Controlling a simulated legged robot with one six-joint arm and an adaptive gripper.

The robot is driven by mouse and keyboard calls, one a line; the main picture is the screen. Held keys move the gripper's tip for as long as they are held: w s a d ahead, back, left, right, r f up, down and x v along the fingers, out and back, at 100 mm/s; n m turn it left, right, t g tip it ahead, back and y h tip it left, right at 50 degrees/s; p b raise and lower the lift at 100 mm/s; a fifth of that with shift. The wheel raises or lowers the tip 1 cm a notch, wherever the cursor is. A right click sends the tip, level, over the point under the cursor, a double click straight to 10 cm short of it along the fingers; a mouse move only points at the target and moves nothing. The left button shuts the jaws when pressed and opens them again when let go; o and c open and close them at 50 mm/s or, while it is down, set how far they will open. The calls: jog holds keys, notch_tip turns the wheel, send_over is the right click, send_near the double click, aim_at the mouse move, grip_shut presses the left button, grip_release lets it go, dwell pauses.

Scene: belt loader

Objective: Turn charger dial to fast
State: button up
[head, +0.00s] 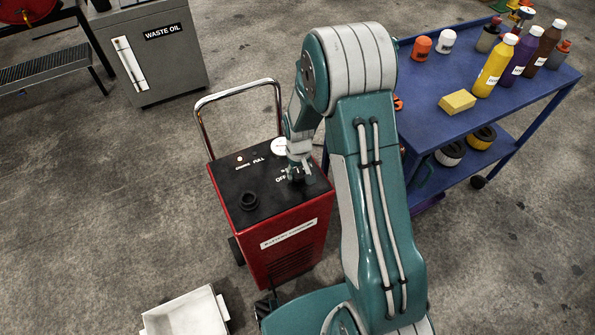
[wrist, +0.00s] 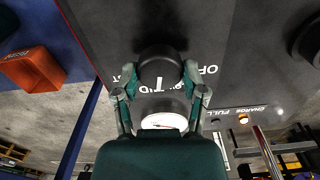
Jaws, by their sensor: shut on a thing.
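The battery charger (head: 285,235) is a red box with a black top panel and a chrome handle. Its dial is a round black knob (wrist: 160,70) with white lettering around it, partly covered by my fingers. "OF" reads upside down on its right in the wrist view and "ST" on its left. My gripper (head: 298,172) reaches down to the panel's right side, and in the wrist view its two fingers (wrist: 160,78) close on opposite sides of the dial. A white round gauge (head: 280,147) sits just behind.
A second black knob (head: 249,200) stands on the panel's left, near a small lit lamp (head: 239,159). A blue cart (head: 430,110) with bottles and a yellow sponge (head: 457,102) stands close on the right. A white bin (head: 187,315) is on the floor in front.

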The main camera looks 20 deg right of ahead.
aim_at(298, 173)
jog(key=m, duration=0.4)
jog(key=shift+s+f+m, duration=0.15)
jog(key=shift+s+m, duration=0.1)
jog(key=shift+m, duration=0.05)
jog(key=m, duration=0.4)
jog(key=shift+m, duration=0.4)
jog(key=o, duration=1.1)
jog(key=shift+o, duration=0.2)
jog(key=shift+w+a, duration=0.1)
jog(key=shift+w+r, duration=0.1)
jog(key=shift+r, duration=0.3)
notch_tip(298, 173, up, 11)
jog(key=shift+r, duration=0.15)
